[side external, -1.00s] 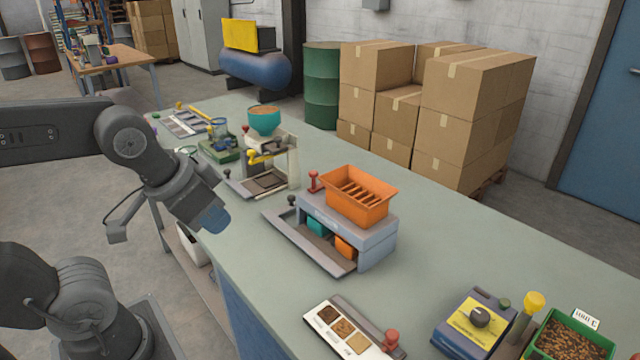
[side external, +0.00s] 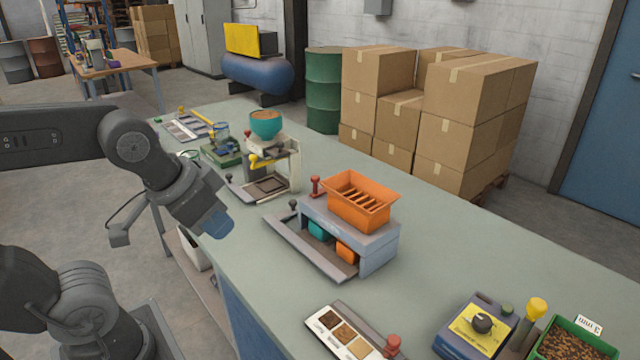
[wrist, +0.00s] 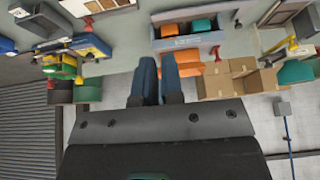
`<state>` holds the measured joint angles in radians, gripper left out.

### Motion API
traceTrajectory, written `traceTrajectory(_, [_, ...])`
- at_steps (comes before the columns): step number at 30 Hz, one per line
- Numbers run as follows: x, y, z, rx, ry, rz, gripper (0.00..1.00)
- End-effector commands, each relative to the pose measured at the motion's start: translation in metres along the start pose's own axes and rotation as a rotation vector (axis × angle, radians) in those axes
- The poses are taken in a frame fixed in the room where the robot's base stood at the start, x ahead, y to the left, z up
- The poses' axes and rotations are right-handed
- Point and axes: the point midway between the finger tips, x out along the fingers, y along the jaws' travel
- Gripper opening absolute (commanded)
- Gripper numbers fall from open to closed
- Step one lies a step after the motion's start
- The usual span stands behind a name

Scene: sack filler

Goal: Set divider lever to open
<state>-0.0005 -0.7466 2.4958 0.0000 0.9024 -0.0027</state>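The grey-blue divider unit (side external: 378,243) stands on the bench with an orange slatted hopper (side external: 358,200) on top. A teal bin (side external: 318,231) and an orange bin (side external: 346,251) sit inside it. A red-knobbed lever (side external: 315,185) stands upright at the hopper's left, and a black knob (side external: 292,204) is at the unit's left end. I cannot tell which is the divider lever. My gripper (side external: 216,224), with blue fingers, is left of the unit, apart from it and empty. In the wrist view its fingers (wrist: 158,62) are close together.
A scale-like stand with a teal bowl (side external: 265,124) is at the bench's far part. A sample tray (side external: 343,334), blue-grey container (side external: 474,325) and green bin of pellets (side external: 575,343) are at the near end. Cardboard boxes (side external: 465,120) stand behind the bench.

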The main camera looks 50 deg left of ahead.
Motion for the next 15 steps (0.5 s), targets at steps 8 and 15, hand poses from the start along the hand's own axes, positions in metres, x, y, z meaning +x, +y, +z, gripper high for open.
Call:
traceTrajectory(8, [-0.013, -0.014, -0.074, -0.195, -0.089, -0.031, 0.34])
traceTrajectory(15, [-0.002, -0.046, -0.172, -0.485, -0.211, -0.090, 0.50])
